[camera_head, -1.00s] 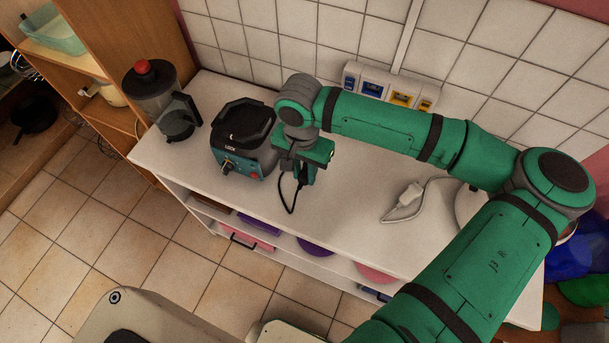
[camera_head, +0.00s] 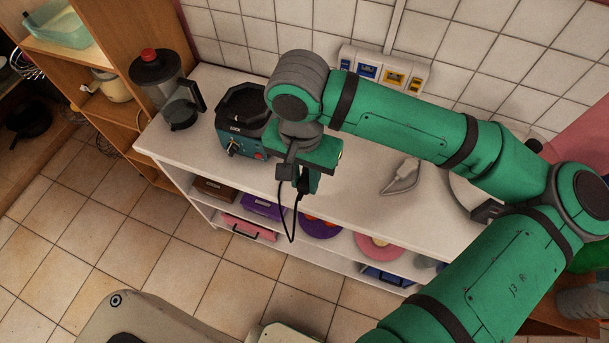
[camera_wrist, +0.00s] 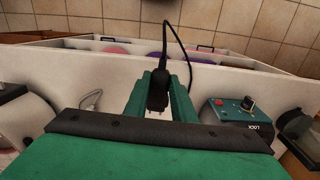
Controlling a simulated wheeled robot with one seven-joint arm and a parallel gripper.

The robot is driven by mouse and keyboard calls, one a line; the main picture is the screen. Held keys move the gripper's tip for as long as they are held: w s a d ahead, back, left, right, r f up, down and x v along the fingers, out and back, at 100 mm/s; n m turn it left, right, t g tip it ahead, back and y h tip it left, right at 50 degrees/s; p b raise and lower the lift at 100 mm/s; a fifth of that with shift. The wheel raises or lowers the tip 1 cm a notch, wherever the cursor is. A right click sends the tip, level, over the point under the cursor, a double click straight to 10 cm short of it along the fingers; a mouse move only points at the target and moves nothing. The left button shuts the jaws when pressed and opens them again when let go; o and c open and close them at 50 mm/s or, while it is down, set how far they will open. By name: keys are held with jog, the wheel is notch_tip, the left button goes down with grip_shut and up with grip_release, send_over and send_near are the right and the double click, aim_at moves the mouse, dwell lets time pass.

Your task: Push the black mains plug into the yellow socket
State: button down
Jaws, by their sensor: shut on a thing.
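The black mains plug (camera_wrist: 158,92) is between the green jaws of my gripper (camera_wrist: 160,98) in the wrist view. My gripper is shut on it. Its prongs show as small pale marks at its lower end. The black cable curves away from the plug and, in the head view, hangs in a loop below my gripper (camera_head: 303,182), in front of the counter's front edge. The yellow socket (camera_head: 394,76) is in the white panel on the tiled wall, to the right of the blue socket. The plug is well apart from it.
The white counter (camera_head: 345,205) holds a blender (camera_head: 165,90) and a teal-fronted appliance (camera_head: 240,140) to the left of my gripper. A white plug with a cord (camera_head: 402,176) lies to the right. Shelves below hold coloured items. The wall sockets are partly close behind my arm.

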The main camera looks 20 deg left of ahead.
jog(key=shift+r, duration=1.05)
jog(key=shift+w, duration=0.25)
jog(key=w+d, duration=0.3)
jog(key=w, duration=0.6)
jog(key=w+d, duration=0.3)
jog(key=w, duration=0.6)
jog(key=w+d, duration=0.3)
jog(key=w, duration=0.6)
jog(key=shift+w+d, duration=0.2)
jog(key=shift+d, duration=0.2)
dwell(0.5)
jog(key=shift+a, duration=0.1)
dwell(0.4)
jog(key=shift+f, duration=0.25)
jog(key=shift+w+r, duration=0.1)
jog(key=shift+w, duration=0.05)
dwell(0.6)
jog(key=shift+w, duration=1.15)
